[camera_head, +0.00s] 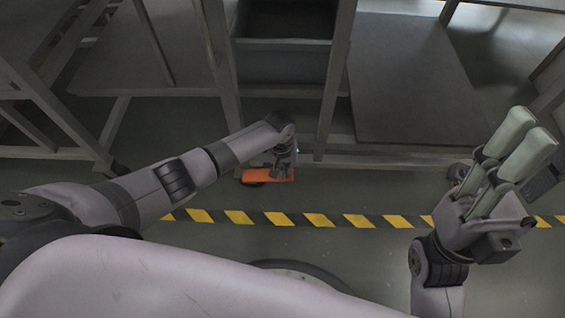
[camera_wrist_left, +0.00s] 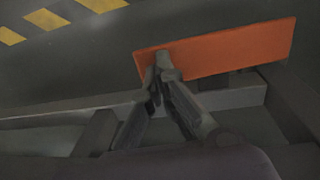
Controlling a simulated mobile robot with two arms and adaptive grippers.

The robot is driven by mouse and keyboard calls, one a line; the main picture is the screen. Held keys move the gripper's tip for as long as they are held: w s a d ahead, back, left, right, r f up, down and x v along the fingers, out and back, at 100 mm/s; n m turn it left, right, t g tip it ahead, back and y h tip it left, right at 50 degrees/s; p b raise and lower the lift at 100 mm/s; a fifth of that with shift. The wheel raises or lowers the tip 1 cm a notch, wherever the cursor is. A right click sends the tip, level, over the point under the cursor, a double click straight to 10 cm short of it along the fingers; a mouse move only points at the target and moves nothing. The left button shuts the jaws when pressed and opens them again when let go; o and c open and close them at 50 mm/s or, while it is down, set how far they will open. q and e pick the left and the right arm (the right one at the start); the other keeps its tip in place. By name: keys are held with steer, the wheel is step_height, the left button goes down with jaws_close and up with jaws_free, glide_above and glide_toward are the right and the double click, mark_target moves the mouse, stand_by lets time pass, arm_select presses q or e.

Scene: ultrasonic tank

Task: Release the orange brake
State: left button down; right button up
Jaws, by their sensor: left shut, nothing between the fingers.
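The orange brake (camera_head: 255,176) is a flat orange plate low down at the front foot of the rack, near the floor. It also shows in the left wrist view (camera_wrist_left: 235,46) as a long, slightly tilted bar. My left gripper (camera_head: 280,172) is at the brake and hides part of it. In the left wrist view its fingertips (camera_wrist_left: 159,68) are closed together with nothing between them, at the left part of the bar. They overlap its lower edge; whether they touch it I cannot tell. My right gripper (camera_head: 531,128) is raised at the right, its pale fingers apart and empty.
The grey rack (camera_head: 335,80) stands directly behind the brake, with a dark bin (camera_head: 285,62) on it. A yellow and black floor stripe (camera_head: 300,219) runs across in front.

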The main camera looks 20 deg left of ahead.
arm_select(q)
steer(key=shift+d+y+p, duration=0.15)
steer(key=shift+y+p, duration=0.15)
steer(key=shift+d+f+y, duration=0.1)
steer(key=shift+f+y, duration=0.2)
steer(key=shift+f, duration=0.05)
steer(key=shift+w+d+f+g+y+b, duration=0.1)
steer(key=shift+d+f+g+y+b, duration=0.1)
steer(key=shift+f+y+b, duration=0.25)
steer(key=shift+w+d+f+g+y+b, duration=0.15)
steer(key=shift+f+g+y, duration=0.1)
steer(key=shift+y, duration=0.4)
steer(key=shift+f, duration=0.15)
steer(key=shift+d+f, duration=0.1)
steer(key=shift+f, duration=0.05)
